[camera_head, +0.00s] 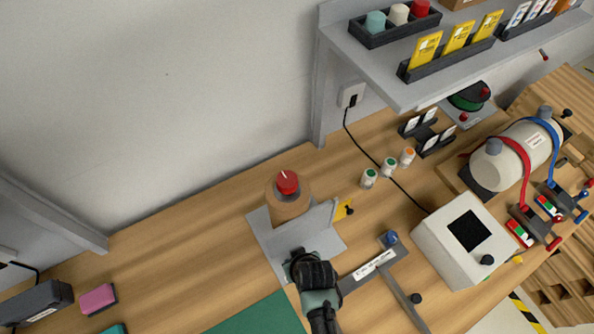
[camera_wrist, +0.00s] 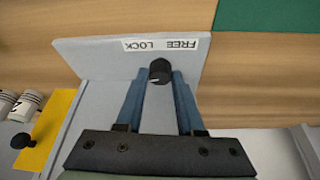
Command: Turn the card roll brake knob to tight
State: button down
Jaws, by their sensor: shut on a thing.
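A small black knob (camera_wrist: 160,70) with a white mark sits on a grey plate (camera_wrist: 90,52) beside a label reading FREE and LOCK (camera_wrist: 163,44). My gripper (camera_wrist: 160,74) has its blue fingers on either side of the knob and is shut on it. The mark shows at the knob's lower left in the wrist view; I cannot tell which word it is set to. In the head view my gripper (camera_head: 299,258) hides most of this knob. The brown card roll (camera_head: 290,207) stands upright behind it on the grey base (camera_head: 272,240), with a red knob (camera_head: 288,181) on top.
A yellow tab with a black knob (camera_head: 344,209) is right of the roll. A grey labelled bracket (camera_head: 370,267) and white box (camera_head: 455,250) stand further right. A green mat (camera_head: 262,318) lies in front. A shelf (camera_head: 375,65) overhangs the back right. The table left is mostly clear.

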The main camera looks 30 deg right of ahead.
jog(key=m+h, duration=0.1)
jog(key=m, duration=0.1)
jog(key=m+h, duration=0.1)
jog(key=m, duration=0.2)
jog(key=shift+w+a+m+g, duration=0.2)
jog(key=shift+m+g, duration=0.1)
jog(key=shift+g, duration=0.1)
jog(key=m+h, duration=0.1)
jog(key=m, duration=0.2)
jog(key=shift+g, duration=0.4)
jog(key=shift+m+g+h+b, duration=0.3)
jog(key=shift+m+g+b, duration=0.35)
jog(key=shift+m, duration=0.75)
jog(key=shift+a+m, duration=0.1)
jog(key=shift+m, duration=0.2)
jog(key=c, duration=0.8)
grip_release()
jog(key=b+v, duration=0.2)
jog(key=v, duration=1.1)
jog(key=shift+s+f, duration=0.1)
